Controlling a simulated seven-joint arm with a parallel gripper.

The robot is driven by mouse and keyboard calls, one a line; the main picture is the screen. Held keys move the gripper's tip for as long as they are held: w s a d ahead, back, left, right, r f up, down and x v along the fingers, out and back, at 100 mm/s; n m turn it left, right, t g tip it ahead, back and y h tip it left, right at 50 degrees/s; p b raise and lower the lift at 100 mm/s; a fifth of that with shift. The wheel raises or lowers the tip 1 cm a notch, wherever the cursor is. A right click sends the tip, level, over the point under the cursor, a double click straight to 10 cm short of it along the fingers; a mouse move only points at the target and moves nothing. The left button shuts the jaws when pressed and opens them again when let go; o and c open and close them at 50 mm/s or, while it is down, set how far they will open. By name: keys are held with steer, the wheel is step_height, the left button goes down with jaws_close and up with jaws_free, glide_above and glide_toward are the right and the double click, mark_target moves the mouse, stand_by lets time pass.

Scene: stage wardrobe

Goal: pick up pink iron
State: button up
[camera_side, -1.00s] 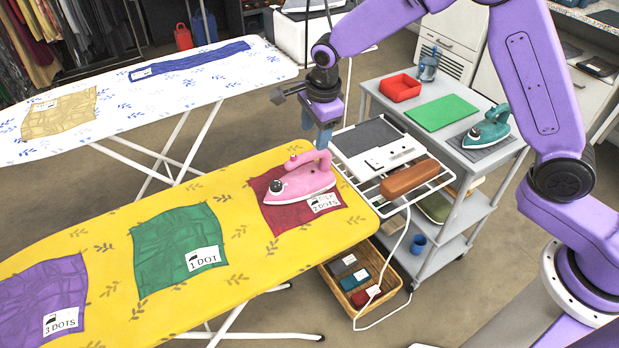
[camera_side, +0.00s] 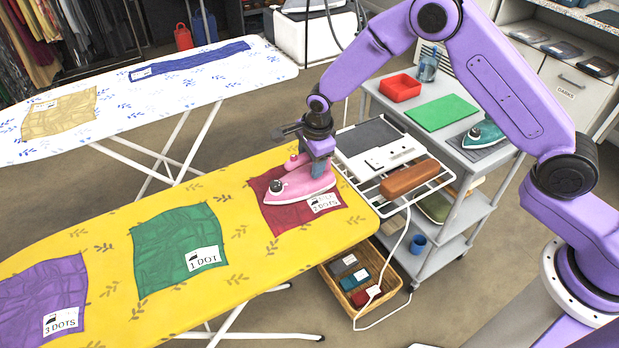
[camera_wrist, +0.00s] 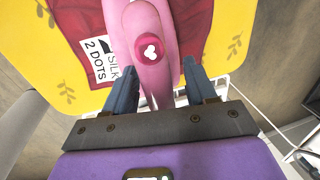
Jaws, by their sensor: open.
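The pink iron (camera_side: 303,186) sits on a dark red cloth (camera_side: 283,216) at the right end of the yellow ironing board (camera_side: 105,219). My gripper (camera_side: 322,172) is low over the iron at its handle, pointing down. In the wrist view the pink iron (camera_wrist: 150,45) runs between my two blue fingers (camera_wrist: 155,80), which are apart with one on each side of the handle. Whether either finger touches it I cannot tell. A card (camera_wrist: 98,60) on the cloth reads "SILK 2 DOTS".
A wire rack with a brown rest (camera_side: 409,178) stands just right of the board's end. A grey cart (camera_side: 470,190) holds a red bin (camera_side: 400,87), a green mat (camera_side: 442,112) and a teal iron (camera_side: 484,134). Green (camera_side: 178,246) and purple (camera_side: 45,300) cloths lie further left on the board.

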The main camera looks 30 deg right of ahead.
jaws_close()
